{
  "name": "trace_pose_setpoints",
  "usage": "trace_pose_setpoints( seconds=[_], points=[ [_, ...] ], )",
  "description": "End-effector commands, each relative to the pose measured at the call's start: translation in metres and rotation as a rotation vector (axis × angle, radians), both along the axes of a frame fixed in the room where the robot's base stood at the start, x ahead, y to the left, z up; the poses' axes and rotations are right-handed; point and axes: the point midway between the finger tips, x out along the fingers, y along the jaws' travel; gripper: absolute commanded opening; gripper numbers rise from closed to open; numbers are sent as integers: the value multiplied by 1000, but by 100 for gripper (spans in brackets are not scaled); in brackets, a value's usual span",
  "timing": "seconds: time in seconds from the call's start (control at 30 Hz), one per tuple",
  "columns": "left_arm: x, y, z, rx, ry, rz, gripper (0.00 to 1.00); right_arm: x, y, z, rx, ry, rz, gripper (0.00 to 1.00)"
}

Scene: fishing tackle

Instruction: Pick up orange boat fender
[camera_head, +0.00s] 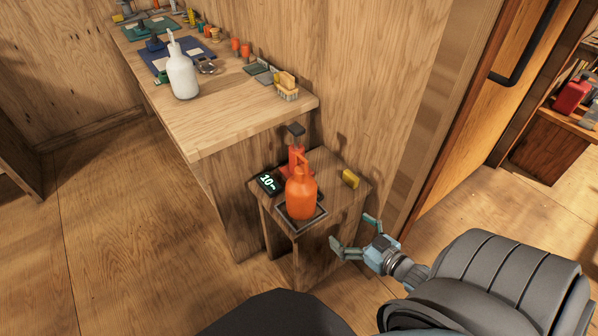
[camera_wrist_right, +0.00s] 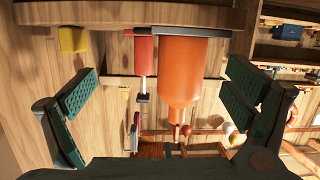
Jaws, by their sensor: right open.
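The orange boat fender (camera_head: 301,195) is a bottle-shaped body with a loop at its top. It stands upright on a dark square tray (camera_head: 291,228) on a small wooden stand (camera_head: 340,205). In the right wrist view the fender (camera_wrist_right: 182,75) appears upside down, between the two finger pads and beyond them. My right gripper (camera_head: 353,232) is open and empty, to the right of the fender and a little lower in the head view, apart from it. Its green-padded fingers also show in the right wrist view (camera_wrist_right: 165,88). My left gripper is not in view.
A red item with a dark top (camera_head: 296,155) stands just behind the fender. A display reading 10m (camera_head: 268,181) and a yellow block (camera_head: 350,179) share the stand. A wooden bench (camera_head: 225,125) with a white bottle (camera_head: 183,78) adjoins behind. The floor at left is clear.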

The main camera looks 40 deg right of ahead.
Motion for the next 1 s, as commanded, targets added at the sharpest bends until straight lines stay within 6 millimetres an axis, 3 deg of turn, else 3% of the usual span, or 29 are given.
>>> trace_pose_setpoints(
  seconds=[0.03,0.1,0.27,0.4,0.5,0.67,0.83,1.0],
  points=[
    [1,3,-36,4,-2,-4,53,9,4,-7,15,-79,44,97],
    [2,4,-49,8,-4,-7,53,18,11,13,43,-170,92,97],
    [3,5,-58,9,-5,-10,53,39,20,35,69,-245,134,97],
    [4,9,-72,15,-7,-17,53,76,25,35,68,-246,132,97],
    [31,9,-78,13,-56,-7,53,100,29,35,68,-244,131,97],
    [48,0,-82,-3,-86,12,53,119,32,35,67,-240,130,97],
    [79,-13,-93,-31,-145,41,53,146,39,31,65,-242,130,97],
    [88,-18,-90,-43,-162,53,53,165,42,35,66,-238,128,97]
  ],
)
